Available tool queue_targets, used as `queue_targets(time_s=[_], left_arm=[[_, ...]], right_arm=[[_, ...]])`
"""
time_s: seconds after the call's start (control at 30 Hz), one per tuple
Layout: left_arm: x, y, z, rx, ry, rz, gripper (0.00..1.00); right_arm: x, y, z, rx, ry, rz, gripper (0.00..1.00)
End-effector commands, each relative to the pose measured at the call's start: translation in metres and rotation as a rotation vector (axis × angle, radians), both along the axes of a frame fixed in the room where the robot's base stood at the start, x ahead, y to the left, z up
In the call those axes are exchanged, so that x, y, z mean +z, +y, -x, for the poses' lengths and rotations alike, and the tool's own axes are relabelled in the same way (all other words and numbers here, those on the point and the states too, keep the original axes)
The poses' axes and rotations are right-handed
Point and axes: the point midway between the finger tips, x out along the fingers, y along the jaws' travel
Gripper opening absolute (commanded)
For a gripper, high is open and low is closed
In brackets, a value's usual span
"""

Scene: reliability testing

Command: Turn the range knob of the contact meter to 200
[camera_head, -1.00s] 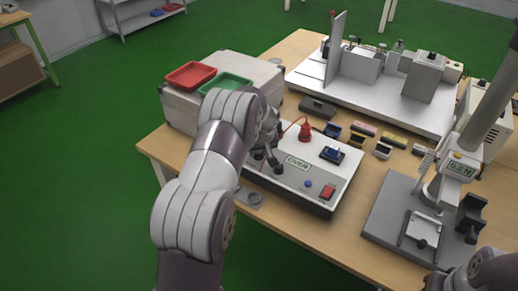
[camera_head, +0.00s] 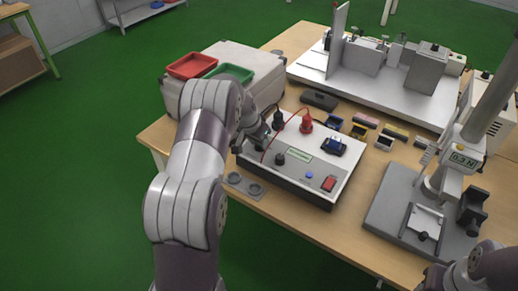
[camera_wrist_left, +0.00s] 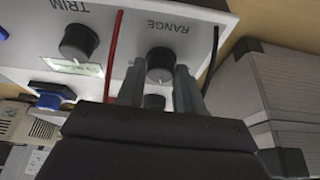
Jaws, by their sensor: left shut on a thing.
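The contact meter (camera_head: 262,178) is a white-topped box with a dark base on the table. In the left wrist view its range knob (camera_wrist_left: 160,62) is black and round, beside the upside-down word RANGE. My left gripper (camera_wrist_left: 159,78) has one finger on each side of this knob and is shut on it. In the head view the left gripper (camera_head: 257,136) is at the meter's left end, and the range knob is hidden there. The trim knob (camera_head: 280,159) stands apart from the gripper. The green display (camera_head: 299,155) is too small to read. The knob's scale cannot be read.
A red plug (camera_head: 305,124) and a black plug (camera_head: 278,119) with cables rise from the meter near my gripper. A grey case (camera_head: 222,55) with red and green trays stands behind. A force stand (camera_head: 405,210) is at the right, near part of my right arm.

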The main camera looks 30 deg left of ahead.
Motion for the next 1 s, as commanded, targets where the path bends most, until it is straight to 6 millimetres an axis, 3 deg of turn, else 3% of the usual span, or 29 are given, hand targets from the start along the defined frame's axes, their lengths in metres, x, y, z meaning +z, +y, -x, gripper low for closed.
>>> queue_targets(time_s=[0.03,0.3,0.97,1.0], left_arm=[[-0.007,0.001,0.000,-0.026,-0.001,0.000,0.05],[-0.003,0.001,0.000,-0.163,0.002,-0.001,0.05],[-0.001,0.001,0.001,-0.222,0.005,0.000,0.05],[-0.001,0.001,0.001,-0.222,0.005,0.000,0.39]], right_arm=[[-0.013,0.000,0.000,0.000,0.000,0.000,0.43],[-0.031,0.000,0.000,0.000,-0.001,0.000,0.43],[-0.036,0.000,0.000,0.000,-0.001,0.000,0.43],[-0.036,0.000,0.000,0.000,-0.001,0.000,0.43]])
